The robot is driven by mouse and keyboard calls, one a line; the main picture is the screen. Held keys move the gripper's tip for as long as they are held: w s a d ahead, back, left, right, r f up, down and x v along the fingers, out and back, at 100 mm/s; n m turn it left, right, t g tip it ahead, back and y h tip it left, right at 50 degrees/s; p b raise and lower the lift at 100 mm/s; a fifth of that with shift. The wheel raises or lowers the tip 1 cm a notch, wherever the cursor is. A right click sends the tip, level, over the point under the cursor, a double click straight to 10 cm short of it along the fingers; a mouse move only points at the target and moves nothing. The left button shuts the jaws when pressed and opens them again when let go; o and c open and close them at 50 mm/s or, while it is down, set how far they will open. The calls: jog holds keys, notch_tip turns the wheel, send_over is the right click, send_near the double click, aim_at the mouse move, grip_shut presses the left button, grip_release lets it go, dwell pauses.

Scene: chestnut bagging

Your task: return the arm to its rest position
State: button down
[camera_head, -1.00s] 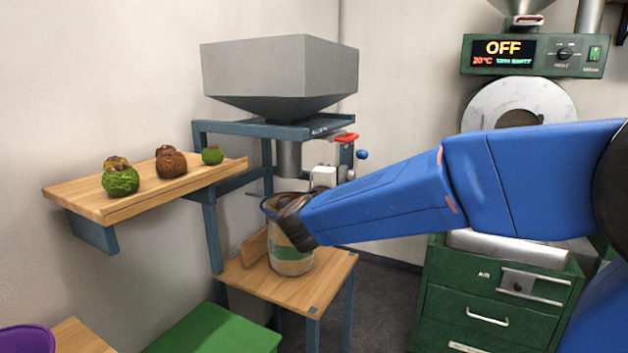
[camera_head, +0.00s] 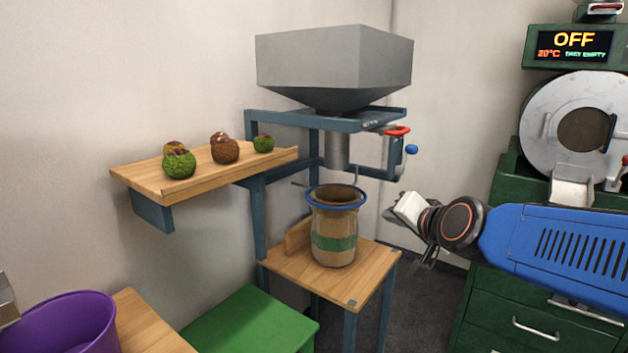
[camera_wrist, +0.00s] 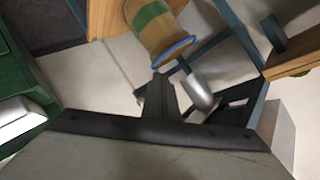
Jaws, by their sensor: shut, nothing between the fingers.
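My arm stretches in from the right edge of the head view, and my gripper (camera_head: 428,257) sits at its end, right of the sack and apart from it. In the wrist view my gripper's dark fingers (camera_wrist: 160,82) are together and hold nothing. The burlap sack (camera_head: 333,222), with a green band and a blue ring around its open mouth, stands upright on the small wooden table (camera_head: 370,270) under the hopper spout. The sack (camera_wrist: 150,28) also shows in the wrist view, upside down near the top. What lies inside it is hidden.
The grey hopper (camera_head: 335,58) stands on a blue frame with a red lever (camera_head: 397,131). A wooden shelf (camera_head: 133,178) holds several chestnut burrs. A green stool (camera_head: 250,325) and purple bucket (camera_head: 65,325) are at lower left. The green roaster (camera_head: 575,45) reads OFF at right.

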jog(key=s+d+f+n+g+h, duration=0.1)
jog(key=s+d+f+n+g, duration=0.1)
jog(key=s+f, duration=0.3)
jog(key=s+d+f+n+g+h, duration=0.1)
jog(key=s+d+f, duration=0.4)
jog(key=s, duration=0.7)
jog(key=s+d+f+n+g+h, duration=0.1)
jog(key=s+d+f+n+g, duration=0.2)
jog(key=s, duration=0.5)
notch_tip(320, 180, down, 3)
jog(key=shift+s+d+r+g, duration=0.1)
jog(key=shift+s+d+g, duration=0.35)
jog(key=shift+g, duration=0.75)
